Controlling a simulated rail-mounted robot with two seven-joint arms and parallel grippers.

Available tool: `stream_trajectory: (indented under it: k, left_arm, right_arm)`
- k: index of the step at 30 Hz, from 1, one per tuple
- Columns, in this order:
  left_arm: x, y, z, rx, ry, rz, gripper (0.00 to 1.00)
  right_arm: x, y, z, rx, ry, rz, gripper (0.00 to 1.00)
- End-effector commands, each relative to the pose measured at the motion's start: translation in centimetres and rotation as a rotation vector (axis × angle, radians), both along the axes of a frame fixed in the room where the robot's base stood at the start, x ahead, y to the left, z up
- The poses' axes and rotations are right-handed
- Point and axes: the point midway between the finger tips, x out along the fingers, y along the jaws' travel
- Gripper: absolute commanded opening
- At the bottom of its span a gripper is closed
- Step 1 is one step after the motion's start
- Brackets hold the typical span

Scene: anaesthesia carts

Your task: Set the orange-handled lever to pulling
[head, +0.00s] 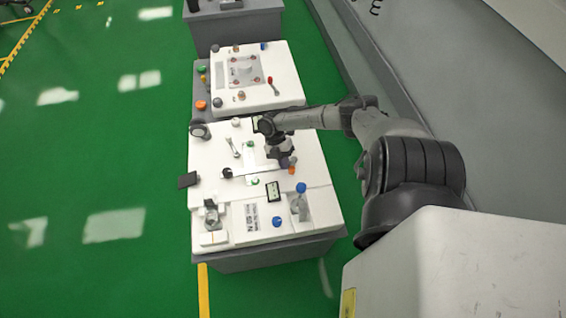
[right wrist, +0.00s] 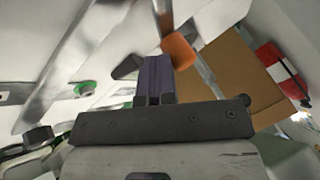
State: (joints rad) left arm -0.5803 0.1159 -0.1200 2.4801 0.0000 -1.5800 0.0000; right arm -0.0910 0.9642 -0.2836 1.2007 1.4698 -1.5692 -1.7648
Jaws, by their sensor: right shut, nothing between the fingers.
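The orange-handled lever shows in the right wrist view as an orange block handle (right wrist: 179,52) on a metal arm. In the head view its orange end (head: 291,170) shows just below my right gripper (head: 286,160), on the right side of the white cart top. In the right wrist view my right gripper (right wrist: 155,80) is shut and empty, its dark fingers together. The fingertips are just left of the orange handle, close beside it; I cannot tell whether they touch. The lever's pivot is not clear to me. My left gripper is not in view.
The cart top (head: 213,160) carries a silver lever (head: 233,148), a black knob (head: 227,172), blue knobs (head: 277,222) and a small display (head: 273,191). A raised white panel behind has a red-handled lever (head: 270,80). A red-and-white object (right wrist: 282,72) shows in the wrist view. Green floor lies left.

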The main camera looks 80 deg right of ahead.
Motion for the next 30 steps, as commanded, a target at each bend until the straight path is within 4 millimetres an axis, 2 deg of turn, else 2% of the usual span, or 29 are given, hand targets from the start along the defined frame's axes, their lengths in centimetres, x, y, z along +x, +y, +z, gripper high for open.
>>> stream_trajectory:
  k: [13,17,21,24,30]
  left_arm:
    - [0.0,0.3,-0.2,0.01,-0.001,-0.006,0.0]
    - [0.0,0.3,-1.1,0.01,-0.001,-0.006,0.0]
    - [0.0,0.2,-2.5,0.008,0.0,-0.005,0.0]
    - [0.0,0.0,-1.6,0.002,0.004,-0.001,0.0]
    - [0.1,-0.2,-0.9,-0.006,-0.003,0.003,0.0]
  right_arm:
    - [0.2,0.0,-0.1,0.001,0.0,-0.001,0.0]
    - [1.2,-0.3,-0.3,-0.001,-0.003,-0.006,0.0]
    - [3.1,-0.8,-0.5,-0.001,-0.004,-0.018,0.0]
    - [3.7,-2.0,2.1,-0.004,-0.002,-0.017,0.0]
    - [5.0,-3.8,5.0,-0.002,-0.002,-0.016,0.0]
